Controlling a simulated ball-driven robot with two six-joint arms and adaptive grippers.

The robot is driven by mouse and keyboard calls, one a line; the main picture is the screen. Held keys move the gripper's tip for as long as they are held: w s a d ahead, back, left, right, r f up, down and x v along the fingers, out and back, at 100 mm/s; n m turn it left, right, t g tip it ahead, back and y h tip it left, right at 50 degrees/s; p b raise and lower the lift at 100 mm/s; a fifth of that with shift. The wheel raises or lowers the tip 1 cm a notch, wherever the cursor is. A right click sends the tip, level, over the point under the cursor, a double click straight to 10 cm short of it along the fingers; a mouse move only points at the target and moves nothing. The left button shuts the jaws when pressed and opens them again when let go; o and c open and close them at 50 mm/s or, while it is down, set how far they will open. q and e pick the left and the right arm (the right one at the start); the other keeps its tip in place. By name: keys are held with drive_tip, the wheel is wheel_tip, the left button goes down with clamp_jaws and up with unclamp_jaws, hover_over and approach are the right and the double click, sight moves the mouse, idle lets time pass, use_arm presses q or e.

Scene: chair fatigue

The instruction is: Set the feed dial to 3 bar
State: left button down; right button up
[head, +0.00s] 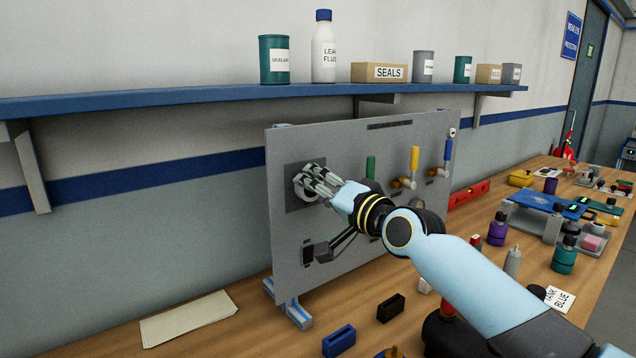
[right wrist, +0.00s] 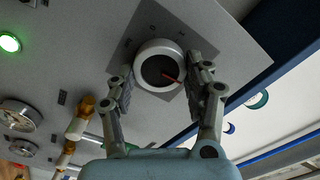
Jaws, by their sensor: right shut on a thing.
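The feed dial (right wrist: 160,66) is a round knob with a white rim, a dark face and a red pointer line, on a dark square plate of the grey upright panel (head: 340,150). In the head view the dial (head: 306,187) is partly covered by my right gripper (head: 312,184). My right gripper, also in the right wrist view (right wrist: 160,85), has one finger on each side of the dial and is shut on its rim. In the wrist view the red pointer points to the lower right. My left gripper is not in view.
Green, yellow and blue valve handles (head: 414,160) stick out of the panel to the right of the dial. A shelf (head: 180,98) with bottles and boxes runs above. Small blocks (head: 391,307) and tools lie on the wooden bench. A lit green lamp (right wrist: 10,42) shows on the panel.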

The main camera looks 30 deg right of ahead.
idle(0.4)
drive_tip(key=o, duration=1.2)
drive_tip(key=s, duration=0.4)
drive_tip(key=s+d, duration=0.1)
drive_tip(key=s, duration=0.7)
drive_tip(key=shift+d, duration=0.35)
